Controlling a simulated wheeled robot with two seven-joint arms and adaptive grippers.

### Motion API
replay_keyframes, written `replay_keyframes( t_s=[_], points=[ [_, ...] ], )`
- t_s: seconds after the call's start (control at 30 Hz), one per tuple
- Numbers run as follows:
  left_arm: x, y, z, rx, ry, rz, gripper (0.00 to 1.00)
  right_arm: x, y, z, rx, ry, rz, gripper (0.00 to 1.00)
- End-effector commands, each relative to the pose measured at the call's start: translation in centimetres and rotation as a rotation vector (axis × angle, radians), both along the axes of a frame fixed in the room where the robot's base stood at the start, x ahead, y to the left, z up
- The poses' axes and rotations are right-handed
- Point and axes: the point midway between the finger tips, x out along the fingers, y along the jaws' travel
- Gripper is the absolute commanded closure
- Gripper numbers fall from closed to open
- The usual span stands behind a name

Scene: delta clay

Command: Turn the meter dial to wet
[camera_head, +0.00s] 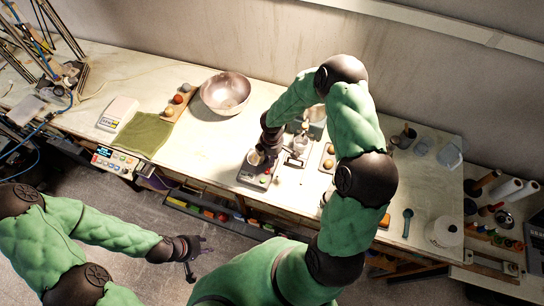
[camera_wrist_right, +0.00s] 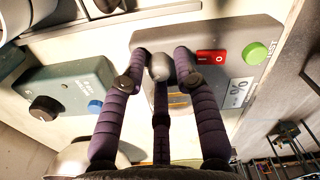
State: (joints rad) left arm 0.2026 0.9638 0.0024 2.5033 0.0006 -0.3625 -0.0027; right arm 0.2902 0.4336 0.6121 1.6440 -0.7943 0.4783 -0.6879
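The meter (camera_wrist_right: 225,40) is a grey box with a red rocker switch (camera_wrist_right: 211,63), a green button (camera_wrist_right: 255,53) and a label with a percent sign. It also shows on the table in the head view (camera_head: 253,179). A rounded grey dial (camera_wrist_right: 160,66) sits on it between the three fingers of my right gripper (camera_wrist_right: 161,58), which appear closed around it. The dial's marks are hidden or too small to read. My left gripper (camera_head: 199,254) is open and empty, low in front of the table.
A dark box with a black knob (camera_wrist_right: 44,108) and a blue button (camera_wrist_right: 95,106) stands beside the meter. A metal bowl (camera_head: 226,92), a green cloth (camera_head: 146,134) and a white scale (camera_head: 118,114) lie to the left. Glassware stands close behind the right hand.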

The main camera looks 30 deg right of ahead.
Motion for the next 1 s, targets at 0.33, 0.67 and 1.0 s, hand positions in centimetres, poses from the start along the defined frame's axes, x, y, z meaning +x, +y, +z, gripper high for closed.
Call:
replay_keyframes(
  t_s=[0.33, 0.67, 1.0],
  points=[
    [0.0, 0.0, 0.0, 0.000, 0.000, 0.000, 0.60, 0.2, 0.0, 2.9, -0.001, -0.005, 0.000, 0.69],
    [0.0, 0.0, 0.0, 0.000, 0.000, 0.000, 0.60, 0.1, 0.0, 9.2, -0.001, -0.003, 0.000, 0.69],
    [0.0, 0.0, 0.0, 0.000, 0.000, 0.000, 0.60, 0.0, 0.0, 12.0, 0.000, 0.000, 0.001, 0.69]
  ],
)
